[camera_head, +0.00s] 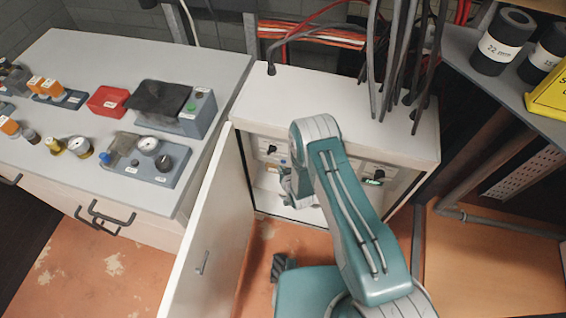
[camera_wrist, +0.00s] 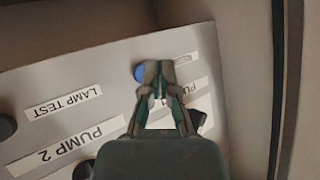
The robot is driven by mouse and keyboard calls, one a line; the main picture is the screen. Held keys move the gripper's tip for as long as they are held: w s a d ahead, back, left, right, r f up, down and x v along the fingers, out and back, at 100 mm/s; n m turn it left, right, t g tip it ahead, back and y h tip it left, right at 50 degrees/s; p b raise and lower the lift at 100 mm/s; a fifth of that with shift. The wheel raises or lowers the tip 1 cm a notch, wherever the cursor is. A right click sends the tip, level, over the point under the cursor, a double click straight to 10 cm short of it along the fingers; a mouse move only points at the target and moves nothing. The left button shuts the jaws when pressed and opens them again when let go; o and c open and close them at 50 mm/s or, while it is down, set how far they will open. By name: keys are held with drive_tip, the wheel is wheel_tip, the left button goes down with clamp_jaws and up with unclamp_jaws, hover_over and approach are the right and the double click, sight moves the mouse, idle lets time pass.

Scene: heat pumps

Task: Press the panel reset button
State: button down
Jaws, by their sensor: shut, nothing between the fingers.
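A blue button (camera_wrist: 140,73) sits on the grey panel (camera_wrist: 110,60) in the wrist view, partly covered by my fingertips. My gripper (camera_wrist: 158,72) is shut and empty, its tips just right of the button's visible part. I cannot tell whether they touch it. A small label (camera_wrist: 184,58) right of the tips is too blurred to read. The "LAMP TEST" label (camera_wrist: 63,103) and "PUMP 2" label (camera_wrist: 66,146) lie to the left. In the head view, my arm reaches into the open white cabinet (camera_head: 330,100) and hides much of the panel.
The cabinet door (camera_head: 205,225) stands open at the left. Black knobs (camera_wrist: 6,126) show on the panel. Dark cables (camera_head: 390,60) hang over the cabinet top. A grey workbench (camera_head: 75,65) with devices stands left; a shelf with black cylinders (camera_head: 500,42) is at the right.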

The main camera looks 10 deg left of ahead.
idle(0.6)
drive_tip(key=shift+w+d+r, duration=0.1)
drive_tip(key=shift+w, duration=0.3)
drive_tip(key=shift+w, duration=0.3)
idle(0.7)
drive_tip(key=shift+s, duration=0.75)
drive_tip(key=shift+s, duration=0.1)
drive_tip(key=s, duration=0.4)
drive_tip(key=shift+s+a, duration=0.35)
drive_tip(key=shift+a, duration=0.05)
idle(0.6)
